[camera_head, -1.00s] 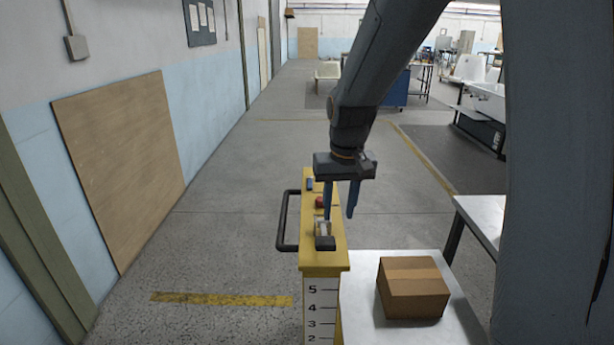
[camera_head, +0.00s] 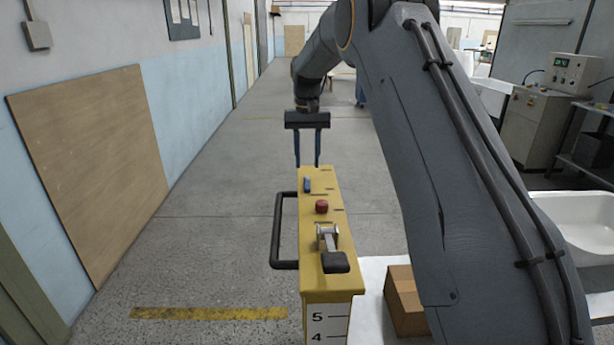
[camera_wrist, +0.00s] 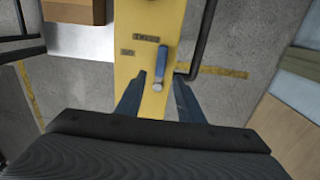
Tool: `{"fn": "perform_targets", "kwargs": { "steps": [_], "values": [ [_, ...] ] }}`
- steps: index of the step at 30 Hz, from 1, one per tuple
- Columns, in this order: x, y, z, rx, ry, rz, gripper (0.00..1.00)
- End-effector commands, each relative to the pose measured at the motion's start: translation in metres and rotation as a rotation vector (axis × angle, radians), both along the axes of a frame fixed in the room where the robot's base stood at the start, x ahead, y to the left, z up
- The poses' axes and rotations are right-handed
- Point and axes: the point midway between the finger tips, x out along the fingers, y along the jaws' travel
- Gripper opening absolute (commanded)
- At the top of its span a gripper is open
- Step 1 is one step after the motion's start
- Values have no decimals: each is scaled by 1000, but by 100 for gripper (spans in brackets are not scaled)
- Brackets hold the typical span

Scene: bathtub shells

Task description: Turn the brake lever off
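A yellow console (camera_head: 318,282) stands upright in the head view, with three controls on its top. At its far end is a small blue lever (camera_head: 307,185), at the middle a red knob (camera_head: 321,207), and nearest is a metal lever with a black grip (camera_head: 336,262). I cannot tell from the labels which is the brake. My gripper (camera_head: 307,165) is at the far end, fingers pointing down. In the wrist view, its open fingers stand either side of the blue lever (camera_wrist: 160,68), with gaps on both sides. Contact is not visible.
A black bar handle (camera_head: 278,230) sticks out from the console's left side. A cardboard box (camera_head: 404,303) sits on a white surface at its right, partly hidden by my arm. A wooden panel (camera_head: 88,165) leans on the left wall. Floor left of the console is clear.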

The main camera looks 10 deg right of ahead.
Motion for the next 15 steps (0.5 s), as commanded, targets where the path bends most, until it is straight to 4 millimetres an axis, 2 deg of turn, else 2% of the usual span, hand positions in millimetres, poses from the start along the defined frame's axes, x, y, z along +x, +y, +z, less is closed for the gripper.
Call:
{"fn": "perform_targets", "kwargs": {
  "steps": [9,15],
  "values": [
    [-1,0,-46,0,1,0,34],
    [-1,-2,-60,0,-1,-1,34]
  ]
}}
